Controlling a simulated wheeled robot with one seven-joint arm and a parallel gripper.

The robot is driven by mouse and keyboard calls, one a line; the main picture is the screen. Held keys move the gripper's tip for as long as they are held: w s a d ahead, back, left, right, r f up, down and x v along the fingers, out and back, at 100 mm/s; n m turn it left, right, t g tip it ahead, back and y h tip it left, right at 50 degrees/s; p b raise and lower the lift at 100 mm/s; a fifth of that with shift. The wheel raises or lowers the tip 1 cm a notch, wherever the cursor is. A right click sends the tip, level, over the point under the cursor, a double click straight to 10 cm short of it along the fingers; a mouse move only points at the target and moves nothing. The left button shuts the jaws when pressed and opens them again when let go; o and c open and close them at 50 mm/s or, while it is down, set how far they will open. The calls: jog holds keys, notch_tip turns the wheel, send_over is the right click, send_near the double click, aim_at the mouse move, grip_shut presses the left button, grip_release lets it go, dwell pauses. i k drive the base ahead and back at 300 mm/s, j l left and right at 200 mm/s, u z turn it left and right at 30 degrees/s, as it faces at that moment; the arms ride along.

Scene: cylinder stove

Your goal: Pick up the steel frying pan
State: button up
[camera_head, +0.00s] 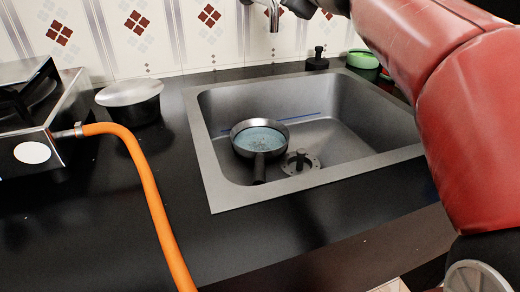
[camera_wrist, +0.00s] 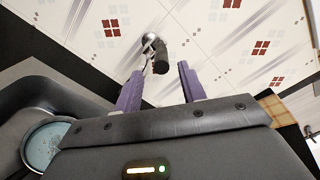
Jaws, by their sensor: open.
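A frying pan (camera_head: 260,137) of dark grey metal, with a pale blue inside, sits in the sink basin. Its handle (camera_head: 259,168) points toward the front edge of the sink. It also shows, partly cut off, in the wrist view (camera_wrist: 45,143) at the lower left. My gripper (camera_wrist: 160,69) is open and empty, its two purple fingers pointing toward the tiled wall and tap. The gripper is away from the pan and not touching it. In the head view, my red arm reaches toward the tap at the back; the fingers are not clearly visible there.
The steel sink (camera_head: 215,150) has a drain fitting (camera_head: 300,162). A tap (camera_head: 273,16) hangs over its back. A stove (camera_head: 60,125) with an orange hose (camera_head: 150,190) stands left, near a silver-topped vessel (camera_head: 131,98). A green item (camera_head: 362,58) lies back right.

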aim_at(259, 142)
jog(key=k+l, duration=0.2)
jog(key=k, duration=0.3)
jog(key=k+l, duration=0.2)
jog(key=k, duration=0.25)
